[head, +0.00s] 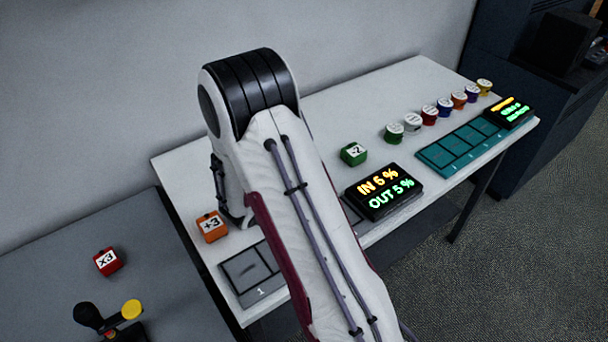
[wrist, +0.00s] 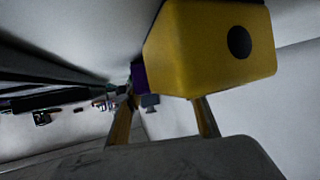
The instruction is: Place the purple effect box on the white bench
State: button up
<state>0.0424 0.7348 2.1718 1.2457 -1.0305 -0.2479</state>
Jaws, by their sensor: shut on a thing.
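In the wrist view, my gripper (wrist: 138,92) is shut on a dark purple box. Only a narrow strip of this purple effect box (wrist: 138,77) shows, at the left edge of a large yellow block that looks like my near fingertip. The block hides the rest of it. In the head view, my white arm hides both gripper and purple box. The white bench (head: 380,95) runs from the left middle to the upper right. I cannot tell how high the box is above it.
On the bench stand an orange "+3" box (head: 211,227), a green "-2" box (head: 354,153), a black IN/OUT display (head: 384,191), a teal slotted tray (head: 432,155) and several coloured round-topped pieces. A red "x3" box (head: 108,261) is on the grey table (head: 60,260). The bench's back strip is clear.

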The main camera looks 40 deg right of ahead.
jog(key=o, duration=1.2)
jog(key=shift+f, duration=0.15)
jog(key=shift+r, duration=0.2)
jog(key=shift+v, duration=6)
